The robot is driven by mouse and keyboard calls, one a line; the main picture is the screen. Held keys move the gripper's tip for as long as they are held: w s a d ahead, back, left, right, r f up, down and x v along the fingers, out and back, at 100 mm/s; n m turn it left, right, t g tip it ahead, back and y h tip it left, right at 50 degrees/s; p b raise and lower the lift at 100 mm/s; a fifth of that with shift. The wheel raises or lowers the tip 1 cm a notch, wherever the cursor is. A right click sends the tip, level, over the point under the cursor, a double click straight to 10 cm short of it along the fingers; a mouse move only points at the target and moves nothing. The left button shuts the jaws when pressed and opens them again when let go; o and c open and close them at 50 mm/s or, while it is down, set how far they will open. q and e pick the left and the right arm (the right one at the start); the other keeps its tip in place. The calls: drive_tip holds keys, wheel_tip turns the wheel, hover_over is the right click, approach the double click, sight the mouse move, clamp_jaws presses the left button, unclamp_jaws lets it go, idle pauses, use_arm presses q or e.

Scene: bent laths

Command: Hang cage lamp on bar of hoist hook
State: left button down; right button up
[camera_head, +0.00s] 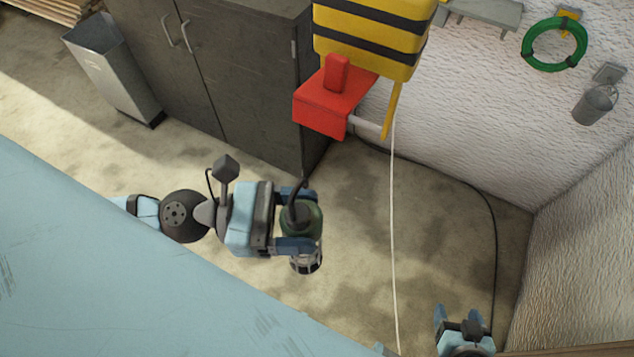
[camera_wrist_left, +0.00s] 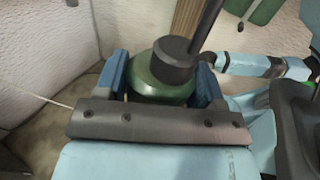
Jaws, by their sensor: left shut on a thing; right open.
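The cage lamp (camera_head: 309,219) has a green body, a black top with a dark curved stem, and a wire cage at its lower end. My left gripper (camera_head: 296,216) is shut around the green body and holds it in the air. In the left wrist view, the lamp (camera_wrist_left: 160,88) sits between the blue fingers, its black stem rising out of frame. The hoist (camera_head: 368,35) is yellow and black, with a red block (camera_head: 330,100) below. A short grey bar (camera_head: 364,124) spans from the red block to a yellow plate (camera_head: 393,108). My right gripper (camera_head: 458,318) is open and empty at lower right.
A dark cabinet (camera_head: 250,90) and a grey bin (camera_head: 112,70) stand at upper left. A white cord (camera_head: 393,230) hangs below the hoist. Open floor lies between the grippers.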

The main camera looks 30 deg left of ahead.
use_arm(q)
drive_tip(key=shift+w+r+p, duration=0.1)
drive_tip(key=shift+w+p, duration=0.3)
drive_tip(key=shift+w, duration=0.75)
drive_tip(key=w+f+b, duration=0.1)
drive_tip(key=w+f, duration=0.2)
drive_tip(key=w, duration=1)
drive_tip(key=shift+w+d+b, duration=0.2)
drive_tip(key=shift+d+b, duration=0.1)
drive_tip(key=shift+b, duration=0.1)
drive_tip(key=shift+c, duration=0.7)
unclamp_jaws()
